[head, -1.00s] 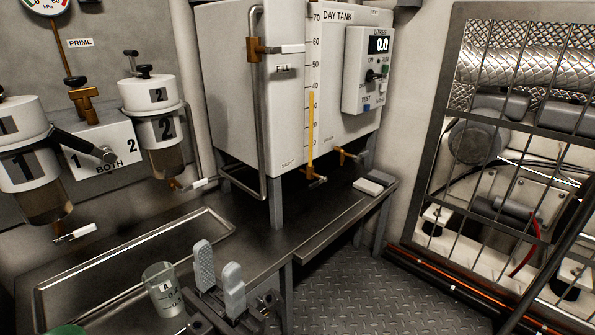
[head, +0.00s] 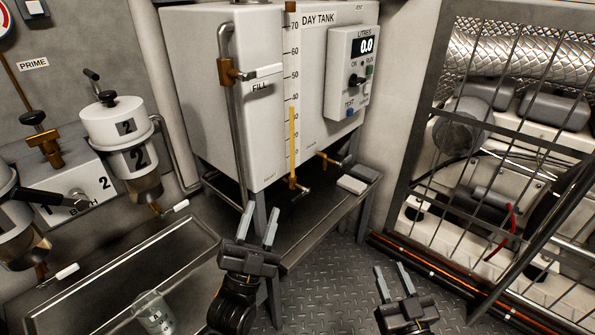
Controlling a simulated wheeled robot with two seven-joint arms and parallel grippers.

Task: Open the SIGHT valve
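The day tank (head: 225,100) stands on the steel bench with a sight tube (head: 291,130) on its front, showing an amber column up to about the 40 mark. At the tube's foot is a small brass valve (head: 292,183) with a short dark lever pointing right and down; a small label beside it is too faint to read surely. A second brass valve (head: 330,160) sits farther right, under the tank. My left gripper (head: 258,224) is open and empty, in front of and below the sight-tube valve, apart from it. My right gripper (head: 393,277) is open and empty over the floor.
The FILL valve (head: 262,73) with a white handle is on a pipe left of the tube. Filter bowls (head: 112,122) hang at left above the tray. A beaker (head: 153,312) is at lower left. A caged engine (head: 490,150) stands at right. The floor between is clear.

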